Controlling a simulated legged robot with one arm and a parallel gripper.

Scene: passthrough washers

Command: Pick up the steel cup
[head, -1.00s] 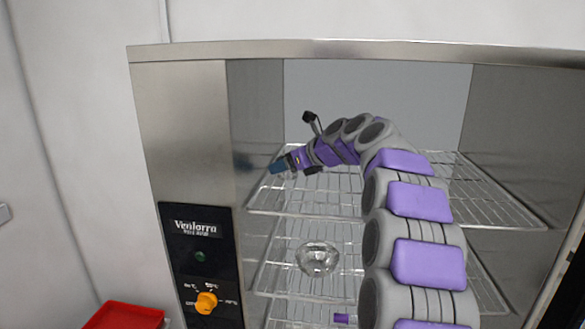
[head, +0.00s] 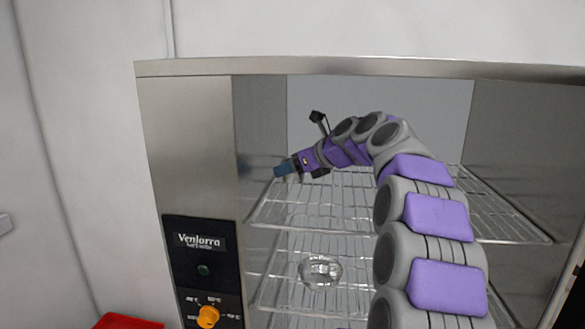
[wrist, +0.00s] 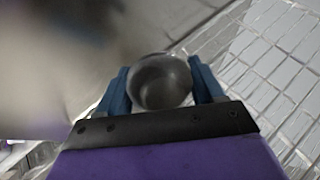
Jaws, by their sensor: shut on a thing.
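The steel cup (wrist: 161,84) is a small round grey metal vessel, its open mouth facing the camera in the wrist view. It sits between the two blue fingers of my gripper (wrist: 161,88), which is shut on it. In the head view my gripper (head: 286,168) is at the left side of the cabinet, by the left end of the upper wire shelf (head: 350,200). The cup cannot be made out in the head view. Whether it still touches the shelf cannot be told.
A clear glass bowl (head: 320,270) stands on a lower wire rack. The steel cabinet (head: 190,140) has its left wall close to my gripper and a control panel with an orange knob (head: 208,316). A red tray (head: 128,322) is at lower left. The upper shelf's right part looks clear.

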